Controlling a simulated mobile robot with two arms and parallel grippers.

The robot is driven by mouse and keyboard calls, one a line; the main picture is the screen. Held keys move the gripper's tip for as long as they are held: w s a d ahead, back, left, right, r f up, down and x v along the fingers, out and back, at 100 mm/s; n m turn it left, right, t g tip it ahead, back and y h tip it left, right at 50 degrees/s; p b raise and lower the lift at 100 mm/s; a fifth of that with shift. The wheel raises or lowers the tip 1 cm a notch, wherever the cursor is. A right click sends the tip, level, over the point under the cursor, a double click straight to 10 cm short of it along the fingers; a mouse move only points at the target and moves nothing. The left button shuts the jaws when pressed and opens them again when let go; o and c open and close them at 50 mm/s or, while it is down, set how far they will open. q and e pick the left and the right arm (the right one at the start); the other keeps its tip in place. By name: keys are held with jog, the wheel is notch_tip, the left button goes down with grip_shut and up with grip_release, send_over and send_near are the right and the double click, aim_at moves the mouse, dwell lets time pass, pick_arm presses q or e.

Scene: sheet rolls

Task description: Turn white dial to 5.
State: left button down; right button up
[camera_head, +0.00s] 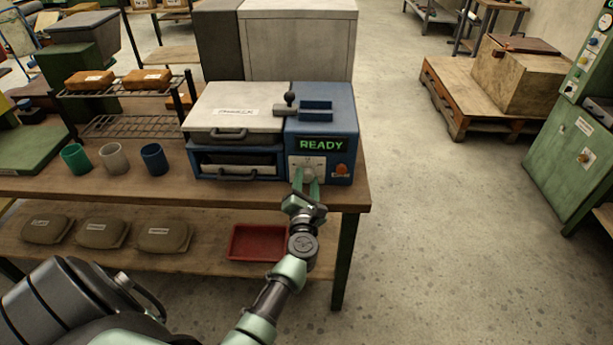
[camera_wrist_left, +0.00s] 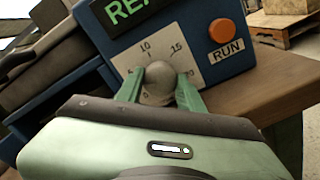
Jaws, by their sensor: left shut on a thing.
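The white dial (camera_wrist_left: 158,84) sits on a pale scale plate on the front of the blue machine (camera_head: 328,115). The scale shows numbers such as 10, 15 and 20; the lower left marks are partly hidden by my finger. In the head view the dial (camera_head: 308,174) shows small between my fingers. My left gripper (camera_head: 307,182) is shut on the dial, with a green finger on each side, as the left wrist view also shows (camera_wrist_left: 158,92). I cannot read where the dial points. My right gripper is not in view.
A lit READY display (camera_head: 321,145) and an orange RUN button (camera_head: 341,169) are on the same panel. Green, grey and blue cups (camera_head: 153,158) stand left on the bench (camera_head: 260,190). A red tray (camera_head: 257,243) and several pouches lie on the shelf below.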

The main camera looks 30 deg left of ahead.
pick_arm(q)
jog(key=shift+m+p, duration=0.4)
jog(key=shift+m, duration=0.5)
jog(key=shift+f, duration=0.1)
jog(key=c, duration=0.9)
grip_release()
jog(key=v, duration=0.8)
jog(key=shift+w, duration=0.15)
